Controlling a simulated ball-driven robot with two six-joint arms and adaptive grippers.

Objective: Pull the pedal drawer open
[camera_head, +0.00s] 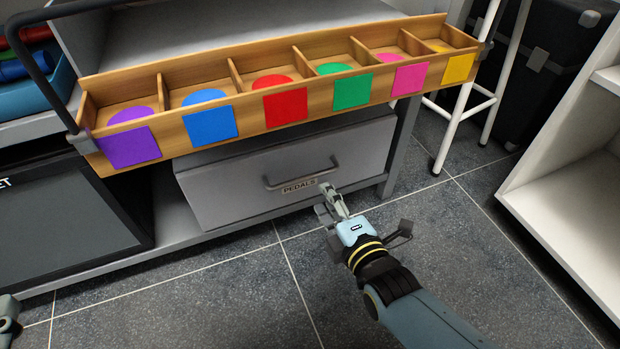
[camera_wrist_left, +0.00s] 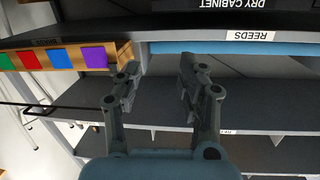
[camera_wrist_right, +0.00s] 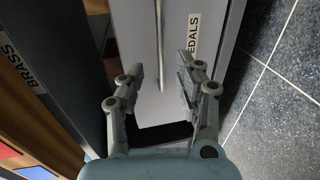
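The pedal drawer (camera_head: 235,185) is a grey front low in the shelf unit, with a bar handle (camera_head: 285,181) and a PEDALS label (camera_head: 299,186) below it. Its front looks about flush with the frame. My right gripper (camera_head: 328,197) is in front of the handle's right end; contact cannot be told. In the right wrist view its fingers (camera_wrist_right: 162,85) are apart, facing the drawer front (camera_wrist_right: 152,105), with the PEDALS label (camera_wrist_right: 187,38) beside one finger. My left gripper (camera_wrist_left: 155,85) is open and empty, facing other shelves, away from the drawer.
A wooden tray (camera_head: 200,145) with coloured squares juts out above the drawer. A white stool (camera_head: 455,130) and a white shelf (camera_head: 570,190) stand to the right. A dark cabinet (camera_head: 70,220) is left of the drawer. The tiled floor (camera_head: 240,300) in front is clear.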

